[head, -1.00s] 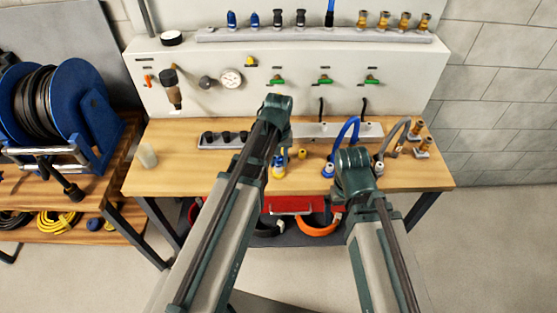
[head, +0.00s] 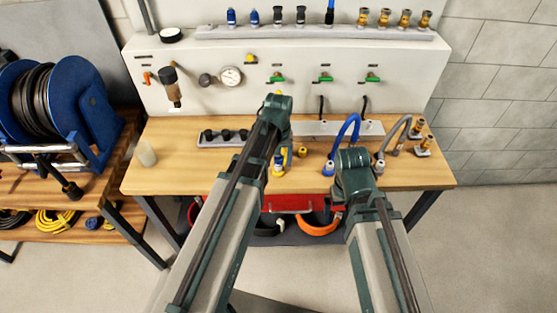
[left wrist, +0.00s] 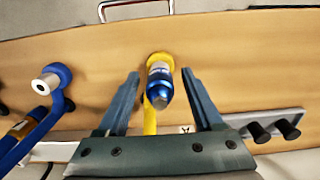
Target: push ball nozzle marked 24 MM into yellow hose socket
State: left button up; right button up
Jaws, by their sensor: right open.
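The blue and metal nozzle (left wrist: 159,85) points up towards the camera in the left wrist view, at the yellow hose socket (left wrist: 157,58). I cannot read a marking on it or tell how deep it sits. The yellow hose runs down from the socket between my fingers. In the head view the socket (head: 278,173) stands on the bench beside my left arm. My left gripper (left wrist: 160,75) is open, with a finger on each side of the nozzle and gaps showing. My right gripper (head: 354,165) is by the blue hose; its fingers are hidden.
A blue hose (head: 346,130) with a pale socket end and a grey hose (head: 396,135) stand at the right. Brass fittings (head: 422,148) stand at the right end of the bench. A rack with black fittings (head: 222,138) lies left.

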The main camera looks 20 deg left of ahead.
dwell(0.3)
pick_arm(q)
notch_tip(320, 180, up, 14)
jog(key=p, duration=1.3)
jog(key=shift+p, duration=0.4)
jog(key=shift+f, duration=0.35)
notch_tip(320, 180, down, 12)
jog(key=b, duration=1.2)
jog(key=shift+f+b, duration=0.15)
jog(key=shift+b, duration=0.25)
